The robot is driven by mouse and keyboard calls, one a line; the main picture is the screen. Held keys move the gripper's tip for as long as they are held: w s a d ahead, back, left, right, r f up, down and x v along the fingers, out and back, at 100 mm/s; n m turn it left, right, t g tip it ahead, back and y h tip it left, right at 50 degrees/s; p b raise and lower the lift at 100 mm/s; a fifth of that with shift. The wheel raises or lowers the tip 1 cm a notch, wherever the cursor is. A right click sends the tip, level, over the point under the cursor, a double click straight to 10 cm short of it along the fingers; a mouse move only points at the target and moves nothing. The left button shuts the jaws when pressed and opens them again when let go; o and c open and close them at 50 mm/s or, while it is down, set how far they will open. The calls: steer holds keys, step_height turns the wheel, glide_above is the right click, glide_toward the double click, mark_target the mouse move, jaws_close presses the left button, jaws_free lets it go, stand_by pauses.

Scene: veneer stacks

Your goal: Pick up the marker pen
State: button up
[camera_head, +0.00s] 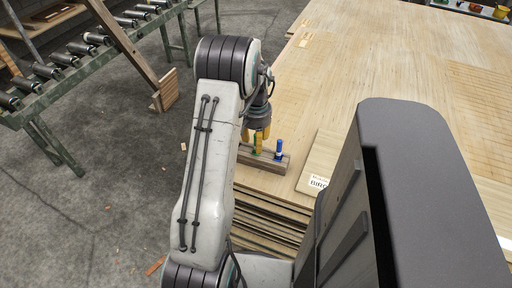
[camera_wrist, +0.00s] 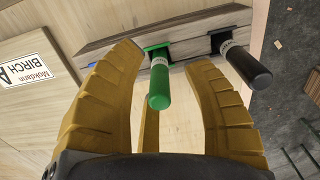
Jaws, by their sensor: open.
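A green marker pen (camera_wrist: 159,88) stands in a wooden block holder (camera_wrist: 110,45), its rounded end towards the wrist camera. My gripper (camera_wrist: 163,60) is open, with yellow ribbed fingers to the left and right of this pen and gaps visible on both sides. A black marker pen (camera_wrist: 243,64) stands in the same holder, outside the right finger. In the head view, the green pen (camera_head: 258,143) is partly hidden by my gripper (camera_head: 256,134), and a blue pen (camera_head: 279,147) stands to its right.
The holder sits near the edge of a stack of veneer sheets (camera_head: 400,60). A labelled board (camera_head: 320,165) lies to its right. A roller conveyor (camera_head: 90,60) stands at the left on the grey floor (camera_head: 110,180). Much of the veneer top is bare.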

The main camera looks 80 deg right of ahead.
steer(key=shift+f, duration=1)
steer(key=shift+c, duration=0.3)
jaws_close()
